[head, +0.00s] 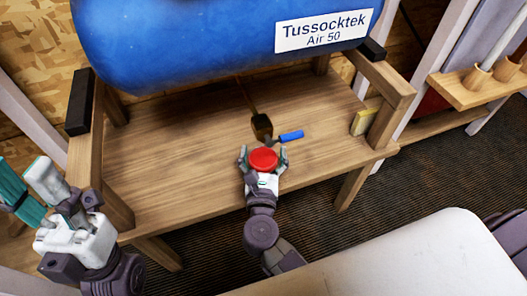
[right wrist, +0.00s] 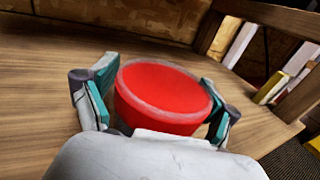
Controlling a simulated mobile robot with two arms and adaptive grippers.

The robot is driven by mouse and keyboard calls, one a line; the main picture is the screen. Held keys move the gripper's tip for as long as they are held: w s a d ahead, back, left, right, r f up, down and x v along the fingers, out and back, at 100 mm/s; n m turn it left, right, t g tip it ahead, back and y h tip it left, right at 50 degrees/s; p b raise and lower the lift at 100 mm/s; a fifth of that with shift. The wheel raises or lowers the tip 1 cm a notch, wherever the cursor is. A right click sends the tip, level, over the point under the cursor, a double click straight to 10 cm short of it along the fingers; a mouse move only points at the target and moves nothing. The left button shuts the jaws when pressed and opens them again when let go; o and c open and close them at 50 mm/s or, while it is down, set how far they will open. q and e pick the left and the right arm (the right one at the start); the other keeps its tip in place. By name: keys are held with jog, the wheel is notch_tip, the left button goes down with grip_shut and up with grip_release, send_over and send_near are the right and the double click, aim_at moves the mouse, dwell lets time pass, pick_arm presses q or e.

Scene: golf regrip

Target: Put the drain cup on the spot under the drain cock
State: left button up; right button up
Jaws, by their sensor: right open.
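The red drain cup (head: 263,160) is upright on the wooden bench. In the right wrist view the cup (right wrist: 165,95) sits between the two teal-padded fingers. My right gripper (head: 263,157) is open around it; whether a pad touches it is unclear. Just beyond the cup is the drain cock with a blue lever (head: 291,136), under the tank. A dark brown spot (head: 262,127) with a streak running back lies behind the cock's grey end. My left gripper (head: 38,182) is at the left edge, away from the cup; its opening is unclear.
A blue tank (head: 220,40) labelled Tussocktek Air 50 hangs low over the bench (head: 180,165). A yellow block (head: 364,122) stands by the right bench post. Bare wood lies left and right of the cup. A pale rounded surface (head: 420,260) fills the lower right.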

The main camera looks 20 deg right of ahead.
jog(key=shift+r, duration=0.25)
jog(key=p+v, duration=0.1)
jog(key=v, duration=1.1)
jog(key=shift+p, duration=0.35)
jog(key=shift+a+f, duration=0.1)
